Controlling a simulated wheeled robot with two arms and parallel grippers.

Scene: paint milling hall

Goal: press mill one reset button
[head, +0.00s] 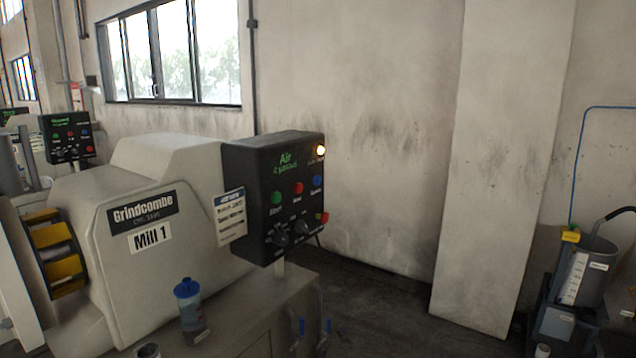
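The Mill 1 machine (170,265) stands at the left, with a "Grindcombe" plate and a "Mill 1" label on its cream housing. Its dark control box (252,195) is mounted at the housing's right end. On the box face are a green button (277,198), a red button (298,188) and a blue button (317,181). The small labels under them are too blurred to read surely. Green display text (287,162) begins with "Air". Neither of my grippers is in view.
Two dark knobs (303,227) and a red button on yellow (321,217) sit lower on the box. A blue-capped bottle (190,310) stands before the housing. A grey bucket (588,265) stands at the right. Floor (385,300) is clear between mill and pillar.

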